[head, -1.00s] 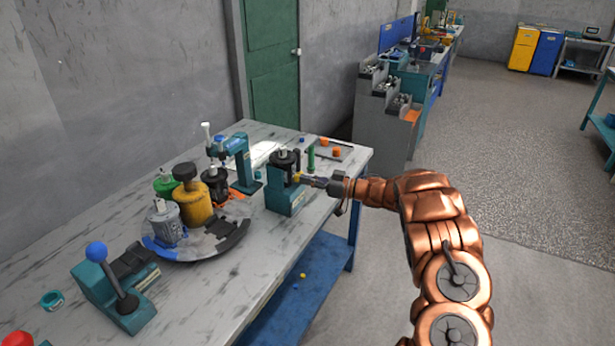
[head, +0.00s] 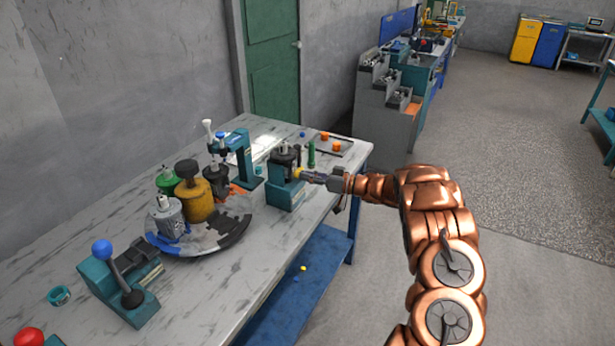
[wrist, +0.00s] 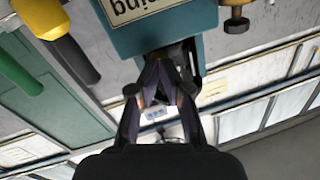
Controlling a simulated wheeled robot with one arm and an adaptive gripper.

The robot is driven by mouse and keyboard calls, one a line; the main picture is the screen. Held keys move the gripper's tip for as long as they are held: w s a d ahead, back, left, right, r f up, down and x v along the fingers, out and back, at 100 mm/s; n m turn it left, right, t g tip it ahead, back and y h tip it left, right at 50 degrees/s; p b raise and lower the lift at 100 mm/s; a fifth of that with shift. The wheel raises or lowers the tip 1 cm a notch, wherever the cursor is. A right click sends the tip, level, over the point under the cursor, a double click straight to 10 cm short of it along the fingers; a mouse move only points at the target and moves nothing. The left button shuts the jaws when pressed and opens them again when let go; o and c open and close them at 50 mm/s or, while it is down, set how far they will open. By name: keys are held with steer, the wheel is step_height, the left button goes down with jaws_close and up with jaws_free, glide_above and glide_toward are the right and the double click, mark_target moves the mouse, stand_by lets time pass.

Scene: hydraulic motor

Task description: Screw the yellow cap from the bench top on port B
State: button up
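The yellow cap (head: 298,174) is at the front right side of the teal fixture (head: 285,194), level with the dark motor (head: 286,158) standing in it. My gripper (head: 307,176) reaches in from the right with its fingertips at the cap. The fingers look closed on it. In the wrist view, my gripper's fingers (wrist: 165,72) converge just below the teal fixture block (wrist: 160,28). The cap is mostly hidden between them there. I cannot see port B's thread or tell whether the cap is seated.
A round tray (head: 232,240) with a yellow motor (head: 195,200) and other motors stands left of the fixture. A teal press (head: 242,160) is behind it. A green cylinder (head: 311,154) stands close behind my gripper. A lever fixture (head: 135,295) sits front left.

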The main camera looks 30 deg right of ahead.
steer(key=shift+o, duration=1)
steer(key=shift+a, duration=0.1)
steer(key=b+v, duration=0.1)
steer(key=v, duration=0.2)
steer(key=shift+s+d, duration=0.2)
steer(key=shift+d, duration=0.1)
steer(key=o, duration=0.6)
steer(key=shift+c, duration=0.2)
